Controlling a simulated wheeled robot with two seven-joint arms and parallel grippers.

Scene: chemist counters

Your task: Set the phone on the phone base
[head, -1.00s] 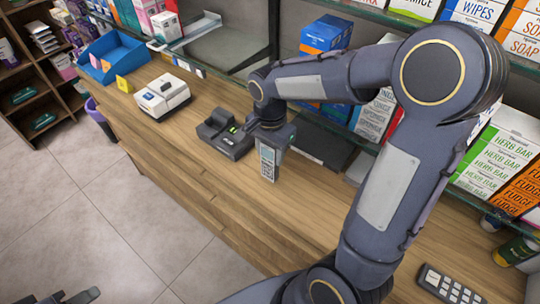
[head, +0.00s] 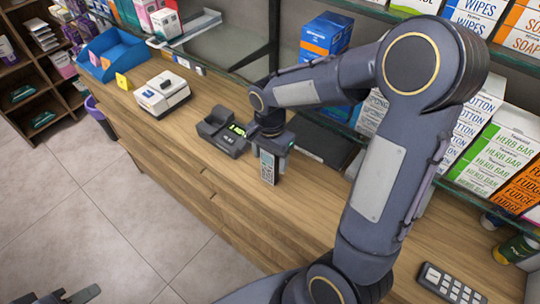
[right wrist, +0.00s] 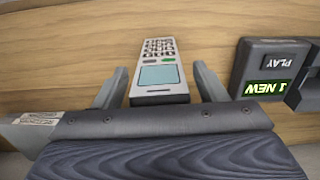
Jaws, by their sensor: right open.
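The phone (head: 268,168), a grey handset with a small screen and keypad, is on the wooden counter right of the phone base. In the right wrist view the phone (right wrist: 160,74) lies between the two fingers, screen end nearest my palm, with a gap visible on each side. My right gripper (head: 273,152) is open around its upper end. The dark phone base (head: 222,138), with a lit green display, sits on the counter to the left; part of it (right wrist: 268,70) shows at the right of the wrist view. My left gripper (head: 75,297) is cut off at the bottom left.
A white device (head: 162,98) and a blue bin (head: 112,58) stand farther left on the counter. A dark flat tray (head: 318,146) lies behind the phone. Glass shelves with boxes line the back. A remote (head: 450,284) lies at lower right. The front counter is clear.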

